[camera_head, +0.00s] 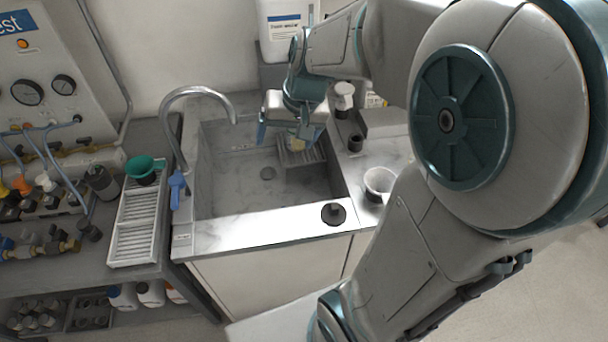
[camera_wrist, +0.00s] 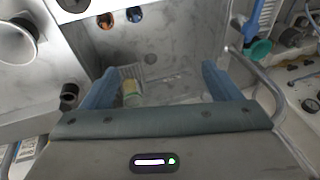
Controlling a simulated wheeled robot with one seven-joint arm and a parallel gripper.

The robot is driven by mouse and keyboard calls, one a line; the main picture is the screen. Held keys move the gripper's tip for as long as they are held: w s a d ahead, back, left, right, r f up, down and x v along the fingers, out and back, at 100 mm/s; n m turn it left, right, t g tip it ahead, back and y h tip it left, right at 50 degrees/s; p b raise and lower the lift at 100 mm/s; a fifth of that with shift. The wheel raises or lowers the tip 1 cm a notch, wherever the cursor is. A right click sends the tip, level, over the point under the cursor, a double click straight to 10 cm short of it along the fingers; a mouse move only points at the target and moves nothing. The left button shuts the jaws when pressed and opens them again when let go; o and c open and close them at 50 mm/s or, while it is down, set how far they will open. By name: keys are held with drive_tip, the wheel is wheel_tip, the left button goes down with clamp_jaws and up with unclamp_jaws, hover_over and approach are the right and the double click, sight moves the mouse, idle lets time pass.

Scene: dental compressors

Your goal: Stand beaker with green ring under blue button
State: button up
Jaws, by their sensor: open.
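A small pale vessel with a yellow-green band (camera_wrist: 132,94), possibly the beaker, stands at a wire rack in the sink. It also shows, partly hidden, in the head view (camera_head: 297,145). My gripper (camera_head: 288,138) is open above the sink, and its blue fingers frame the rack area in the wrist view (camera_wrist: 158,78). The vessel appears between the fingers, nearer the left one; I cannot tell the height gap. A small round blue spot (camera_wrist: 134,14) beside an orange one (camera_wrist: 105,20) shows on the sink's far side in the wrist view; I cannot tell whether it is the blue button.
The sink (camera_head: 230,190) has a curved faucet (camera_head: 197,92) and a blue lever (camera_head: 177,190) at left. A black stopper (camera_head: 333,214) is on the front rim. A white funnel-like cup (camera_head: 379,182) stands right. A teal funnel (camera_head: 142,168) is by a white rack (camera_head: 136,225).

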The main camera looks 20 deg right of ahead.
drive_tip(key=s+a+r+n+h, duration=0.1)
drive_tip(key=s+n+h, duration=0.1)
drive_tip(key=s, duration=1)
drive_tip(key=shift+s+a+r+n+t, duration=0.15)
drive_tip(key=shift+s+r+n+t, duration=0.15)
drive_tip(key=shift+n+t, duration=0.1)
